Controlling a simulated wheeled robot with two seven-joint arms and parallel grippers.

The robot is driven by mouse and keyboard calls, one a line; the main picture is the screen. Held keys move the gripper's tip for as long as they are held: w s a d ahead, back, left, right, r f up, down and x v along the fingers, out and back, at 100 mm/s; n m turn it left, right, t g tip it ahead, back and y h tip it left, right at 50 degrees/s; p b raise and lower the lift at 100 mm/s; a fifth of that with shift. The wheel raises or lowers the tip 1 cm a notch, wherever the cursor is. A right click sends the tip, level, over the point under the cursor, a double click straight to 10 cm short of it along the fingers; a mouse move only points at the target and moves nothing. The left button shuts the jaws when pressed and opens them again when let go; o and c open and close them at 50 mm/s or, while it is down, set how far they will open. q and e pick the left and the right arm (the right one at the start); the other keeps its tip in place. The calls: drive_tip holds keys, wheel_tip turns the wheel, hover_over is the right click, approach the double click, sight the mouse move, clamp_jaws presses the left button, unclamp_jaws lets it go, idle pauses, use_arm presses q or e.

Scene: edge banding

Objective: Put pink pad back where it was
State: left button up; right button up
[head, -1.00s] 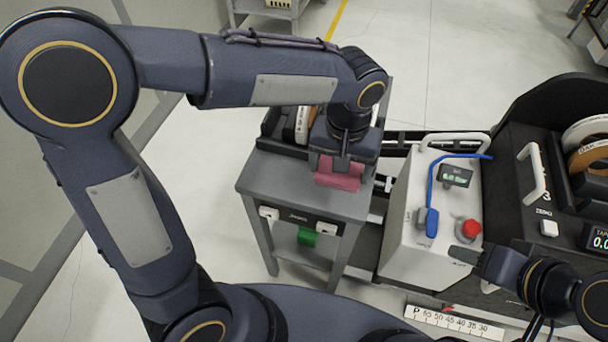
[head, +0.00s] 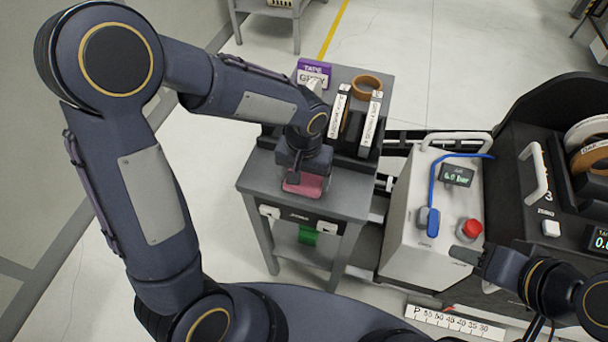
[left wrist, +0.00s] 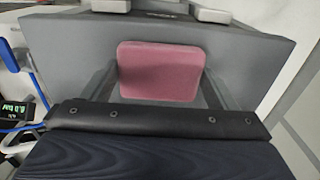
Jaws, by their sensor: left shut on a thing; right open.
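The pink pad (head: 305,184) is at my left gripper (head: 303,175), over the front left part of the grey cart top (head: 348,194). In the left wrist view the pad (left wrist: 160,71) shows as a rounded pink block between the two fingers, with the grey top behind it. My left gripper is shut on the pad. I cannot tell whether the pad touches the top. My right gripper (head: 466,255) is open and empty beside the red button of the white control box.
On the back of the cart stand a purple tape box (head: 313,72), a brown tape roll (head: 366,86) and upright labelled rolls in a dark rack (head: 369,130). The white control box (head: 425,205) with a blue hose stands right of the cart. The cart's front right top is clear.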

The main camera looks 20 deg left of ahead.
sight(304, 180)
use_arm(q)
drive_tip(key=o, duration=0.5)
drive_tip(key=shift+f, duration=0.15)
drive_tip(key=o, duration=0.4)
drive_tip(key=shift+r, duration=0.6)
wheel_tip(304, 180, up, 11)
drive_tip(key=p, duration=0.1)
drive_tip(key=s+a+r+n+t+h, duration=0.1)
drive_tip(key=s+a, duration=0.3)
drive_tip(key=s, duration=0.4)
drive_tip(key=s+a+n+t+h, duration=0.1)
drive_tip(key=s+a+t, duration=0.3)
drive_tip(key=s, duration=0.4)
drive_tip(key=shift+a+r+t+h, duration=0.35)
drive_tip(key=shift+a+h, duration=0.25)
drive_tip(key=shift+h, duration=0.3)
